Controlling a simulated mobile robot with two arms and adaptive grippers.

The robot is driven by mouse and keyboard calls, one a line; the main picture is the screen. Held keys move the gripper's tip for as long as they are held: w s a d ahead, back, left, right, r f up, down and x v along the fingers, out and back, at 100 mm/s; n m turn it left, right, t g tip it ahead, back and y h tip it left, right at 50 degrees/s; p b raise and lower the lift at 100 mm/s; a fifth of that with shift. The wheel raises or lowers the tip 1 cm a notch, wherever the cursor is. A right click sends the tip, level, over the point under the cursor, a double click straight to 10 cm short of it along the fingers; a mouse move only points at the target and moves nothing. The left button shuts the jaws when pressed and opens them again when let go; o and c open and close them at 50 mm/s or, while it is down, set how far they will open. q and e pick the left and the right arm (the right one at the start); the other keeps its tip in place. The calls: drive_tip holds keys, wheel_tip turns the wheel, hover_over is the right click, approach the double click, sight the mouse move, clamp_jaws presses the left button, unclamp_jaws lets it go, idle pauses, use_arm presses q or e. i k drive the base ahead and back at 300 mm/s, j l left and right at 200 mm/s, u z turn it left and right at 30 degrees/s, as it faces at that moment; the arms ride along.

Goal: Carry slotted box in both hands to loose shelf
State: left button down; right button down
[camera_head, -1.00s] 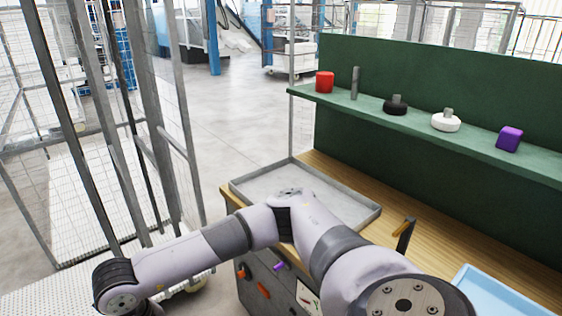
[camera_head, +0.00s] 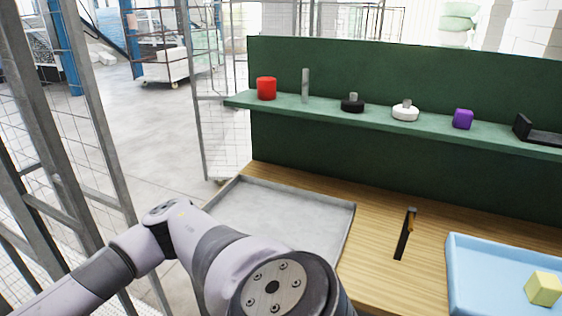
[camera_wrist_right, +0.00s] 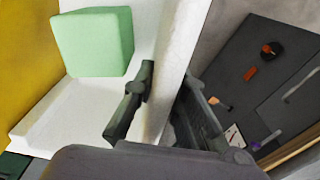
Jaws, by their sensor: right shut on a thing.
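In the right wrist view my right gripper (camera_wrist_right: 168,112) is shut on the upright white wall of a box (camera_wrist_right: 172,60), which looks like the slotted box. One dark finger is on each side of the wall. A pale green block (camera_wrist_right: 92,42) stands inside the box on its white floor. A yellow surface shows at the left edge of that view. The head view shows my left arm from the lower left, but neither gripper and not the box. I cannot tell which thing is the loose shelf.
A green shelf (camera_head: 380,122) holds a red cylinder (camera_head: 266,88), a purple block (camera_head: 463,118) and other parts. Mesh fencing stands left.

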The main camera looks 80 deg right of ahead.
sight(279, 228)
drive_tip(key=i+z, duration=0.1)
drive_tip(key=z, duration=0.6)
drive_tip(key=i+j+z, duration=0.1)
drive_tip(key=z, duration=2.65)
